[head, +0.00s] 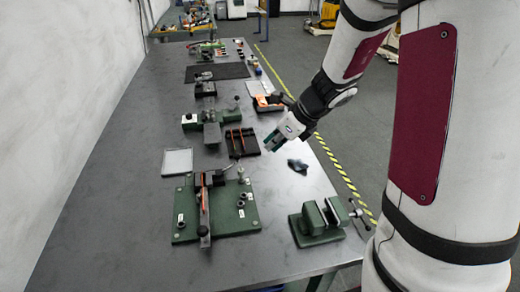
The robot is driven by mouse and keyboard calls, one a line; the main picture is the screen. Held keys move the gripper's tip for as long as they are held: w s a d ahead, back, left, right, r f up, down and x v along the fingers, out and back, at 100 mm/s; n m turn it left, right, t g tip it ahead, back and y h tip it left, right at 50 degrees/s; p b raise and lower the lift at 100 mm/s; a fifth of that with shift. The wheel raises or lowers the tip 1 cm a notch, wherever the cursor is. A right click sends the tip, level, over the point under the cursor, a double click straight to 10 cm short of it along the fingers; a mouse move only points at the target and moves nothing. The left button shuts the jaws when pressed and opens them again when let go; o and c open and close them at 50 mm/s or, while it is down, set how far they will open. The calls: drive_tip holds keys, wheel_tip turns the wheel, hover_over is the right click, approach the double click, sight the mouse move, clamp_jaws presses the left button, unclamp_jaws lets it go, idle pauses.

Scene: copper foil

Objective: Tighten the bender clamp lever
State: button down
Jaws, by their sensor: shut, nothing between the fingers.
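The green plate fixture (240,221) near the front of the table looks like the bender. A dark bar lies along its middle, with a reddish strip on it. A thin lever (229,166) sticks up at the plate's back edge, beside a small post; I take it for the clamp lever, but it is too small to be sure. My gripper (268,149) is shut and empty. It hangs in the air to the upper right of the fixture, apart from the lever.
A green vise (318,222) stands at the front right. A dark cloth-like item (297,165) lies below my gripper. A black tray (247,146) and another green device (193,121) stand behind the fixture. The left table side is bare, with a wall beyond.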

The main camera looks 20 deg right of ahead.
drive_tip(key=b+x, duration=0.2)
drive_tip(key=x, duration=0.8)
drive_tip(key=shift+w+a+f, duration=0.2)
drive_tip(key=shift+w+a, duration=0.35)
drive_tip(key=shift+w, duration=0.25)
drive_tip(key=shift+w+a+f, duration=0.2)
drive_tip(key=shift+w+a, duration=0.15)
drive_tip(key=shift+w, duration=0.2)
